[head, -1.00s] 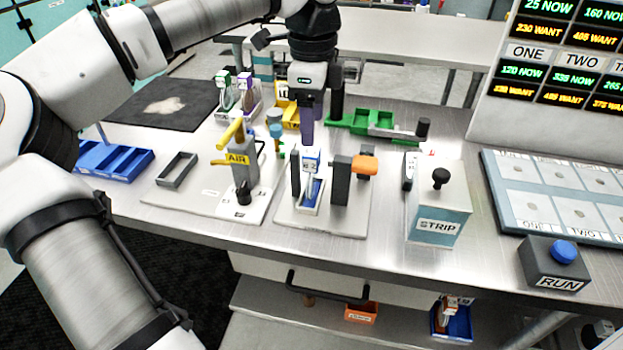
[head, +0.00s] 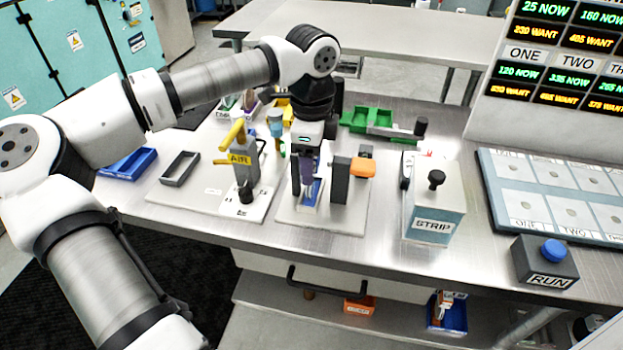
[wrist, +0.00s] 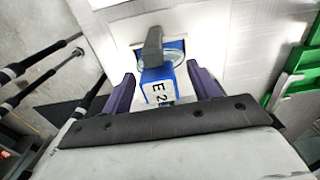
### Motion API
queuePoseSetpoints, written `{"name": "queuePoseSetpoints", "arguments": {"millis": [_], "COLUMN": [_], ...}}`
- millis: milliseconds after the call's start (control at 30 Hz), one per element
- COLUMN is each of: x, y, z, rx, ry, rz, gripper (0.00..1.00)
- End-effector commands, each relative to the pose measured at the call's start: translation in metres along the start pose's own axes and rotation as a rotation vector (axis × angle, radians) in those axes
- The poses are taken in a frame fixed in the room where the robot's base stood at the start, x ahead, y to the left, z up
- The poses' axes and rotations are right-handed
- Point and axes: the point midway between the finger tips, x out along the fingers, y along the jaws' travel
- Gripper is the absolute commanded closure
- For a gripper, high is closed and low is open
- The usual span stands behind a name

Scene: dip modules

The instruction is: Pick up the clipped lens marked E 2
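The clipped lens marked E 2 (wrist: 158,92) shows in the wrist view as a white label with a blue top, below a dark grey post. My gripper (wrist: 163,80) has its two purple fingers on either side of the lens, with a visible space between them. In the head view my gripper (head: 307,180) points down over the small blue-and-white holder (head: 313,192) on the white plate and hides most of the lens. I cannot see firm contact between the fingers and the lens.
Dark upright blocks (head: 341,180) with an orange clamp (head: 362,168) stand just right of my gripper. The yellow AIR stand (head: 241,160) is to the left. A STRIP box (head: 433,210) stands further right. Green rails (head: 380,122) lie behind.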

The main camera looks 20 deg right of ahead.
Motion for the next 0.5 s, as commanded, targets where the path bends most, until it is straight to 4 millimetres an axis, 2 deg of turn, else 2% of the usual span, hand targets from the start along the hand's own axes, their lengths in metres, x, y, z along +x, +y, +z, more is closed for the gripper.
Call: {"name": "queuePoseSetpoints", "arguments": {"millis": [67, 433, 500], "x": [-0.0002, 0.0002, 0.0004], "y": [0.0000, 0.0002, 0.0002], "z": [0.0001, 0.0001, 0.0002], "rx": [0.000, 0.000, 0.000], "ry": [0.000, 0.000, 0.000], "rz": [0.000, 0.001, 0.002], "gripper": [0.50, 0.98, 1.00]}}
